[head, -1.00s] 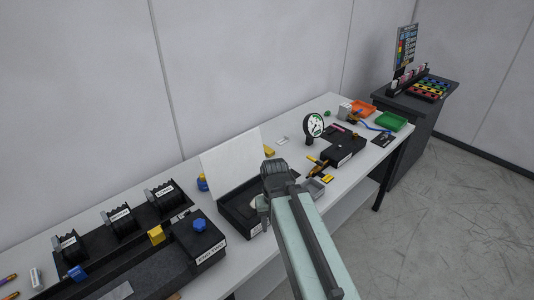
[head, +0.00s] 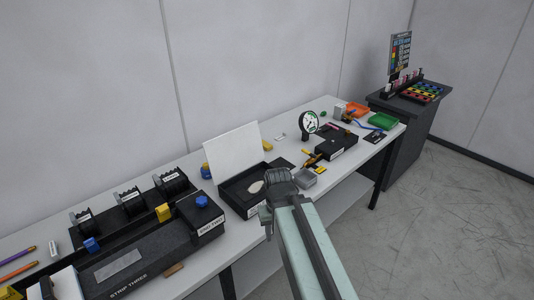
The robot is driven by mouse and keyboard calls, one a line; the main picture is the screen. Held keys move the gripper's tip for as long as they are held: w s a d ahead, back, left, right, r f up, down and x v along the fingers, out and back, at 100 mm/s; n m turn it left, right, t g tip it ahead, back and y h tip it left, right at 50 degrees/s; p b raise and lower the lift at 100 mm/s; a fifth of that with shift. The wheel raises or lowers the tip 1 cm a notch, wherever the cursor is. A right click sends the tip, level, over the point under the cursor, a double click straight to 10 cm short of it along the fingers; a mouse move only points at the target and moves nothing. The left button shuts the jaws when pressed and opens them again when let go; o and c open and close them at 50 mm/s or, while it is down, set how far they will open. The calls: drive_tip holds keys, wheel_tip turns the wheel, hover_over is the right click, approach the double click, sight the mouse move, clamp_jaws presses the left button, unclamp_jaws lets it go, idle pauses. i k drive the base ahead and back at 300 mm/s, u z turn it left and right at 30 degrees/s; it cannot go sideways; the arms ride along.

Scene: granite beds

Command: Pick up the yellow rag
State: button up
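I cannot pick out a yellow rag for certain. Small yellow things show on the bench: a flat piece (head: 267,146) behind the open black box, a block (head: 163,212) on the long black fixture, a small piece (head: 319,169) near the grey block, and a yellow shape (head: 12,293) cut by the lower left edge. My gripper (head: 278,182) is in front of the open black box (head: 240,195), hiding part of its right side. It is seen from behind, so its fingers and anything between them are hidden.
The grey bench (head: 150,172) runs from lower left to upper right against the wall. A dial gauge (head: 309,122), an orange tray (head: 357,110) and a green tray (head: 383,121) stand farther right. A dark cabinet (head: 408,125) stands beyond. The floor at right is clear.

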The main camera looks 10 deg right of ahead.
sight(267, 147)
drive_tip(key=u, duration=3.45)
drive_tip(key=k, duration=2.85)
drive_tip(key=z, duration=1.3)
drive_tip(key=i, duration=1)
drive_tip(key=u, duration=0.05)
